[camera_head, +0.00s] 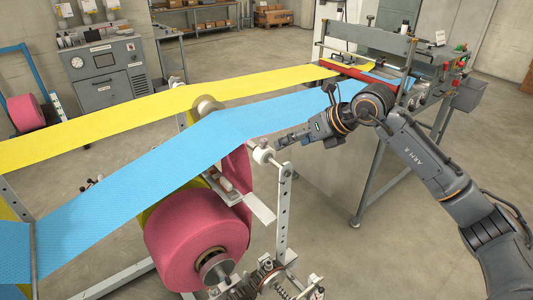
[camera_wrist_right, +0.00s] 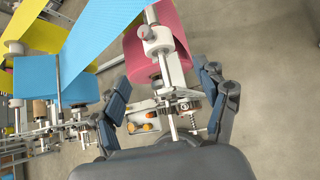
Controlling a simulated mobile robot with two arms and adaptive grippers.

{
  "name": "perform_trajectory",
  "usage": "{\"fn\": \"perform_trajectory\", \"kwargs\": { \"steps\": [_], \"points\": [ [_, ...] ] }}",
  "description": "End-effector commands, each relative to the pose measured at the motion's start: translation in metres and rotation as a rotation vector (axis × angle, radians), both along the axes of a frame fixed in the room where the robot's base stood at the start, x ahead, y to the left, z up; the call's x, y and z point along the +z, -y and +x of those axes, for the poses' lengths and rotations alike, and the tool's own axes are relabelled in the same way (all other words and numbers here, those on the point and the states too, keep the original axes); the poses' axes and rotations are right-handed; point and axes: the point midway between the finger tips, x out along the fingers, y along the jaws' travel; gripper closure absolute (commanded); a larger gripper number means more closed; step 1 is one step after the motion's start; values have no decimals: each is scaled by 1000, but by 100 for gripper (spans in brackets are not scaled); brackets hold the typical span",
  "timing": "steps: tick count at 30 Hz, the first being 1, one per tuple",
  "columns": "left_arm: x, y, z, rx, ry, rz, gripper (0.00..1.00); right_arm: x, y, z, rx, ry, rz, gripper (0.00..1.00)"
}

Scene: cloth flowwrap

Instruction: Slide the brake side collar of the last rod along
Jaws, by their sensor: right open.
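A white collar (camera_head: 262,154) sits on the end of a rod beside an upright slotted post (camera_head: 284,205), at the edge of the blue web. I cannot tell for sure which is the brake side collar. My right gripper (camera_head: 284,141) is just right of the collar in the head view. It is open, its fingers (camera_wrist_right: 166,78) apart with nothing held between them. My left gripper is not in view.
A large pink roll (camera_head: 185,250) hangs low on the unwind stand. The yellow web (camera_head: 130,115) and blue web (camera_head: 170,160) run to the machine at the back right (camera_head: 365,50). A tray with small orange parts (camera_wrist_right: 145,127) lies below my fingers.

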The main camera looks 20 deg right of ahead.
Motion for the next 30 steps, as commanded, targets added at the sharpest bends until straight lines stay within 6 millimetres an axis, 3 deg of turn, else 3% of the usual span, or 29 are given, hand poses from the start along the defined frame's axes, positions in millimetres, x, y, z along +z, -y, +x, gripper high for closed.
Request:
{"fn": "perform_trajectory", "kwargs": {
  "steps": [15, 21, 30],
  "points": [
    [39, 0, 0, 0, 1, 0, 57, -67, -44, 61, 2, -3, 5, 26],
    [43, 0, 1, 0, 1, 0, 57, -80, -50, 70, 2, -1, 5, 26],
    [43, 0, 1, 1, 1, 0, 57, -82, -51, 72, 3, 0, 3, 26]
  ]
}}
